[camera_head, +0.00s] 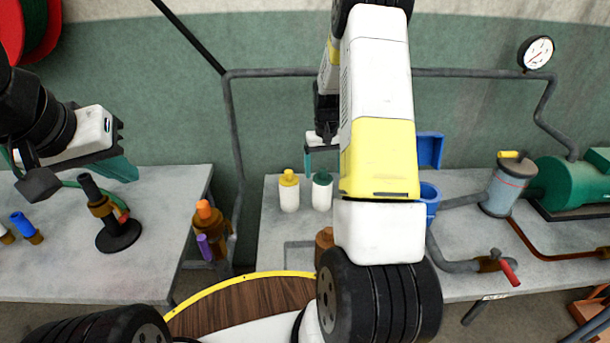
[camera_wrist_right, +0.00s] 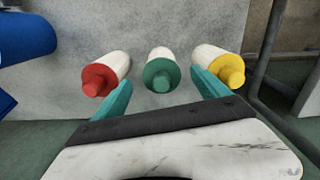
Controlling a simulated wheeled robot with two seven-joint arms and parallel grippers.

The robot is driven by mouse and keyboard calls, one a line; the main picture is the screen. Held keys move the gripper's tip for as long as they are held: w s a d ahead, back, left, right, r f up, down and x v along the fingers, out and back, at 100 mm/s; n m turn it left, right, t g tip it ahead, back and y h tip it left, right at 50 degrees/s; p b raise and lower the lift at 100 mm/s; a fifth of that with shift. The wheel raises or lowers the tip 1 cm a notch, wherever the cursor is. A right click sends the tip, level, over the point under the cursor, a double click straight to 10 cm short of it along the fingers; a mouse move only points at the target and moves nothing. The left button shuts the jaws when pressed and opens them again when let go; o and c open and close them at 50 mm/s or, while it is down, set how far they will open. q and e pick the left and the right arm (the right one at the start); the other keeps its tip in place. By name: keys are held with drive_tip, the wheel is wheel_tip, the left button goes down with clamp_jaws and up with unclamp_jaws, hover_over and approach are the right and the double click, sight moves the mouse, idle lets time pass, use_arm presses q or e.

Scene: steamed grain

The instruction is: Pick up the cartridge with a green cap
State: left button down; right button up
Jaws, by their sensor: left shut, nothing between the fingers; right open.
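The green-capped cartridge (camera_head: 322,192) has a white body and stands on the right-hand bench in the head view. In the right wrist view the green-capped cartridge (camera_wrist_right: 161,72) lies centred between the two teal fingers of my right gripper (camera_wrist_right: 161,80), which is open and empty. In the head view my right gripper (camera_head: 309,150) is just above the cartridge's cap, partly hidden by my own arm. My left gripper (camera_head: 122,170) is shut and empty, above the left bench and away from the cartridges.
A yellow-capped cartridge (camera_head: 289,192) stands to the left of the green one. A red-capped cartridge (camera_wrist_right: 104,75) shows on its other side in the right wrist view. A blue container (camera_head: 430,198) stands to the right. A grey pipe (camera_head: 238,150) runs along the wall.

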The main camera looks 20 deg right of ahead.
sight(323, 181)
drive_tip(key=f, duration=0.5)
drive_tip(key=shift+w+f, duration=0.35)
drive_tip(key=shift+f, duration=0.05)
drive_tip(key=c, duration=1.7)
